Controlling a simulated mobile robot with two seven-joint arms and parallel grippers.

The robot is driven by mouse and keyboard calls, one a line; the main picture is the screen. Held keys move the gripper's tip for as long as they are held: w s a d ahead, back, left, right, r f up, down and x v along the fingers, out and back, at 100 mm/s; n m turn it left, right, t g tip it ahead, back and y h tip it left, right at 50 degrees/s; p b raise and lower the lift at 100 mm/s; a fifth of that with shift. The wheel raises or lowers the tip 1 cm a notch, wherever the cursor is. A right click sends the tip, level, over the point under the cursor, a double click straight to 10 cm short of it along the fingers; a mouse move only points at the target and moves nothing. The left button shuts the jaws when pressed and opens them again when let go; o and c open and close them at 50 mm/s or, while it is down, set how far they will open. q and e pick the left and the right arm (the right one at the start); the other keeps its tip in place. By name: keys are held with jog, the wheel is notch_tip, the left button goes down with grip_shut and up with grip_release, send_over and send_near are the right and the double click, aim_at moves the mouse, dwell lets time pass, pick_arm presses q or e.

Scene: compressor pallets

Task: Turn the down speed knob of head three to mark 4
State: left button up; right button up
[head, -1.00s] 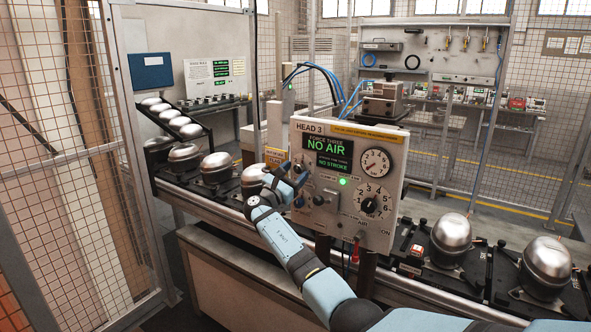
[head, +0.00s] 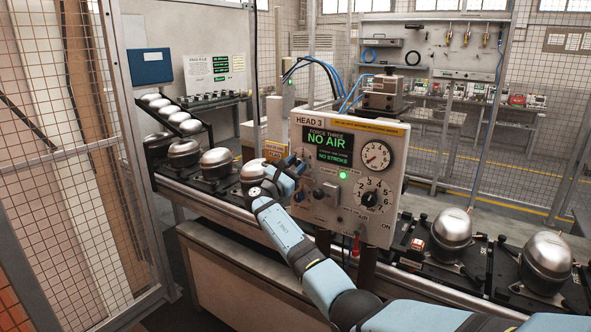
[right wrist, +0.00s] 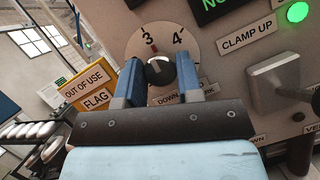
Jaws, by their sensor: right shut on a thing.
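The head three panel (head: 375,245) stands over the line, with a "HEAD 3" plate and a green "NO AIR" screen. My right gripper (head: 298,168) is at its left edge and covers the knob there in the head view. In the right wrist view a dark round knob (right wrist: 161,71) sits between the two blue fingers of my right gripper (right wrist: 160,78), which are shut on it. Its pale dial (right wrist: 137,47) shows 3 and 4, with a red line near 3. A partly hidden label (right wrist: 168,99) below begins with "DOWN". My left gripper is out of view.
The panel also carries a gauge (head: 376,155) and a larger numbered dial (head: 371,197). An "OUT OF USE" flag (right wrist: 83,85) is left. Silver compressors (head: 452,227) stand on the line.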

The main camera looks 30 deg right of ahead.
jog(key=m+g+b, duration=0.1)
jog(key=m+b, duration=0.2)
jog(key=m+g+b, duration=0.1)
jog(key=m+b, duration=0.1)
jog(key=b, duration=0.2)
jog(key=m+g+b, duration=0.2)
jog(key=m+b, duration=0.1)
jog(key=shift+f+m+y+b, duration=0.25)
jog(key=shift+m+y+b, duration=0.05)
jog(key=shift+y, duration=0.1)
jog(key=m+b, duration=0.1)
jog(key=m, duration=0.1)
jog(key=shift+w+r+m+g+y+b, duration=0.1)
jog(key=shift+r+m+g+y+b, duration=0.05)
jog(key=shift+m+g+y+b, duration=0.25)
jog(key=shift+r+m+y+b, duration=0.1)
jog(key=shift+m+y+b, duration=0.25)
jog(key=shift+m, duration=0.55)
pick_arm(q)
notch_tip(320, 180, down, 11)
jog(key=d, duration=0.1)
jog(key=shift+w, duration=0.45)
pick_arm(e)
jog(key=shift+m, duration=0.3)
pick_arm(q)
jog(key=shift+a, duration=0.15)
pick_arm(e)
jog(key=shift+r, duration=0.1)
